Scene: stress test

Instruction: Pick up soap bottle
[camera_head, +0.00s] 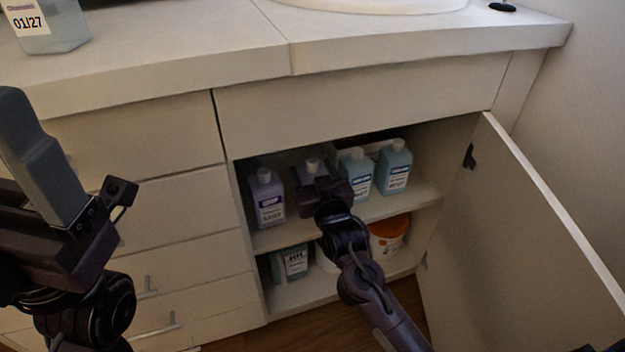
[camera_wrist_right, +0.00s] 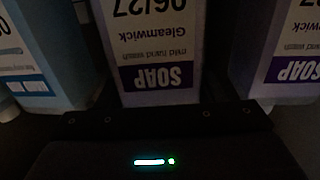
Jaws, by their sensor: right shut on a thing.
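The soap bottle (camera_head: 312,168), pale lilac, stands on the upper shelf of the open cabinet. My right gripper (camera_head: 322,190) is shut on it, covering its lower front in the head view. In the right wrist view the bottle (camera_wrist_right: 158,45) fills the middle, its purple SOAP label upside down. A second soap bottle (camera_head: 266,197) stands to the left in the head view; it shows at the right of the wrist view (camera_wrist_right: 280,50). My left gripper (camera_head: 42,150) is raised at the left edge, away from the cabinet; its opening is unclear.
Blue bottles (camera_head: 356,172) (camera_head: 394,168) stand right of the held bottle. The lower shelf has a teal bottle (camera_head: 290,262) and an orange-lidded tub (camera_head: 389,237). The cabinet door (camera_head: 530,235) is open on the right. The counter (camera_head: 400,45) overhangs above.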

